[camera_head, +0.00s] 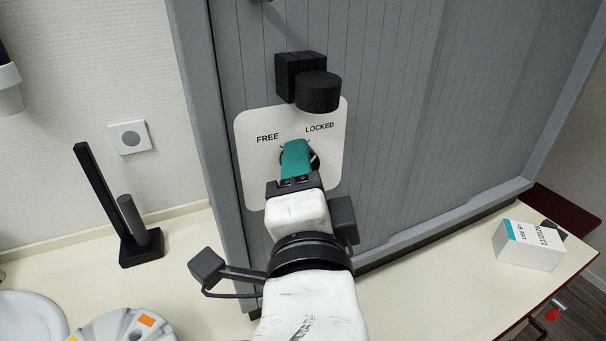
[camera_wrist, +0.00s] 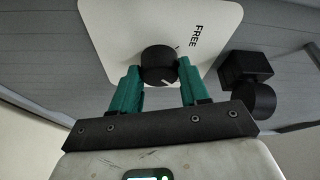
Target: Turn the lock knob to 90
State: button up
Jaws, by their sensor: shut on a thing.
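The lock knob is a round black dial (camera_wrist: 156,63) on a white plate (camera_head: 333,125) marked FREE on the left and LOCKED on the right. The plate is fixed to a grey ribbed door. My gripper (camera_head: 296,158) reaches the knob from below, its teal fingers covering most of it in the head view; a dark edge of the knob (camera_head: 315,161) shows at their right. In the wrist view, one finger of my gripper (camera_wrist: 159,73) is on each side of the knob, shut on it. A white mark shows on the knob's near face; the exact angle is hard to tell.
A black handle (camera_head: 318,92) sticks out of the door just above the plate. A black stand (camera_head: 140,248) and a round grey container (camera_head: 122,328) are on the counter at left. A white box (camera_head: 528,248) lies at right. The counter between door and box is clear.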

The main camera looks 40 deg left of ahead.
jog(key=shift+m+h, duration=0.3)
jog(key=shift+m, duration=0.1)
jog(key=o, duration=1.1)
jog(key=shift+c, duration=0.2)
jog(key=b+v, duration=0.2)
jog(key=v, duration=0.8)
jog(key=shift+s+d, duration=0.2)
jog(key=shift+d, duration=0.1)
jog(key=shift+f, duration=0.15)
